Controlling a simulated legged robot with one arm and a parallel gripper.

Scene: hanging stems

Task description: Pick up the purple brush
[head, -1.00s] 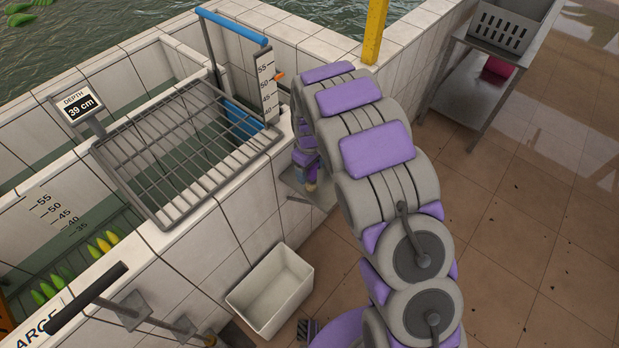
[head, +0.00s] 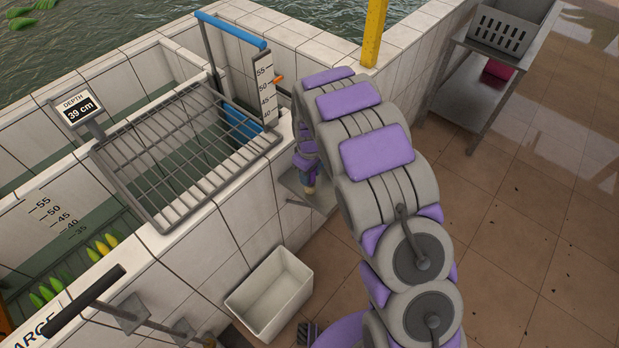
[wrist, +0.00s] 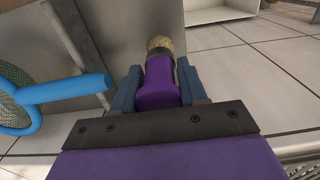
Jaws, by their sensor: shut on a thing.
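The purple brush (wrist: 158,84) shows in the wrist view, with its handle between the two blue-grey fingers of my gripper (wrist: 160,90). My gripper is shut on the handle. The brush's tan bristles (wrist: 160,43) point away from the palm, towards a grey metal surface. In the head view, the bristle end (head: 310,190) shows below my arm's end, close over a small metal shelf on the tiled wall. My fingers are mostly hidden there by my arm. I cannot tell whether the bristles touch the shelf.
The small metal shelf (head: 292,187) juts from the tiled wall. A wire rack (head: 180,150) lies across the tank, left of my arm. A white bin (head: 270,295) stands on the floor below. A blue hoop handle (wrist: 60,92) is left of my gripper. Floor to the right is open.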

